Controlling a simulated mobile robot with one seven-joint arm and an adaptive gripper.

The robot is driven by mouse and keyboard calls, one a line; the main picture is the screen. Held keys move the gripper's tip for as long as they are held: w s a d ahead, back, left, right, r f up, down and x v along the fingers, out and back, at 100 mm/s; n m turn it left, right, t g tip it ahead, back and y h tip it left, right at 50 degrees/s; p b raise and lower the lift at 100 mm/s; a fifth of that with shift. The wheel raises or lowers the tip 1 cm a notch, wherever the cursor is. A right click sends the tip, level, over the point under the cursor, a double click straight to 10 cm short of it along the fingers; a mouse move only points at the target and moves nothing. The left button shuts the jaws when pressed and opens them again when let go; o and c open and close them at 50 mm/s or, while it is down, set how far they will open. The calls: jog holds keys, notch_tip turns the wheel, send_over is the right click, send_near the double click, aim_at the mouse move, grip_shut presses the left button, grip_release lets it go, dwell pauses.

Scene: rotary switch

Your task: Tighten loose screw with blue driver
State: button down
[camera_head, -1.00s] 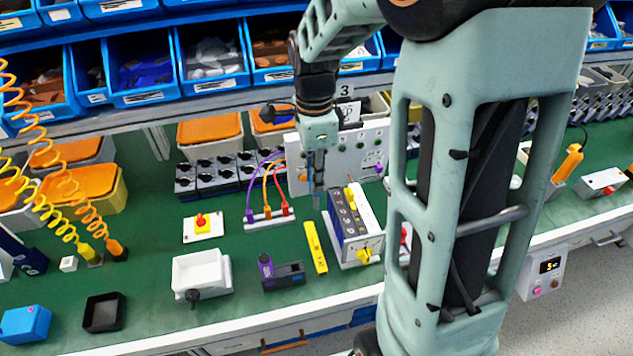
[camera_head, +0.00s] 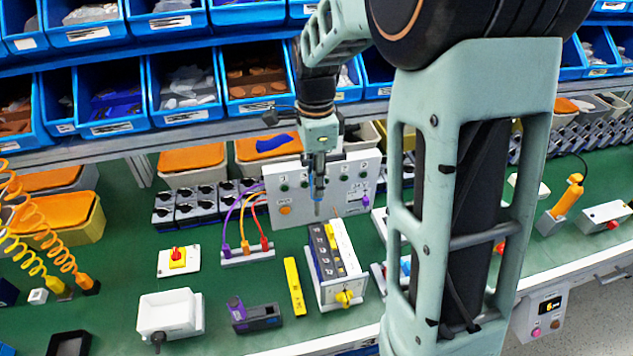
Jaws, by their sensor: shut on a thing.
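My gripper (camera_head: 319,178) points straight down at the middle of the view. It is shut on a slim upright tool with a bluish part between the fingers and a grey lower end, which looks like the blue driver (camera_head: 318,194). The tool's lower end is just above or behind the back edge of a white switch box (camera_head: 356,262); I cannot tell whether it touches. The box has a dark row of terminals on its top and a yellow rotary knob (camera_head: 344,297) at its front. The loose screw is too small to make out.
A grey panel (camera_head: 350,180) with buttons stands behind the gripper. A yellow bar (camera_head: 294,286), a purple-and-black device (camera_head: 254,314) and a connector block with coloured cables (camera_head: 247,250) lie left of the box. My arm hides the bench to its right.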

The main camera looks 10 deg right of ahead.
dwell(0.3)
notch_tip(320, 180, down, 5)
jog(key=b, duration=0.3)
jog(key=shift+r, duration=0.1)
jog(key=shift+b, duration=0.35)
jog(key=shift+f+n, duration=0.2)
jog(key=shift+n, duration=0.2)
jog(key=n, duration=0.3)
jog(key=shift+s, duration=0.1)
jog(key=n, duration=0.4)
jog(key=shift+n+p, duration=0.3)
jog(key=shift+p, duration=0.05)
jog(key=n, duration=0.4)
jog(key=n+p, duration=0.1)
jog(key=n, duration=0.3)
jog(key=shift+s+d, duration=0.1)
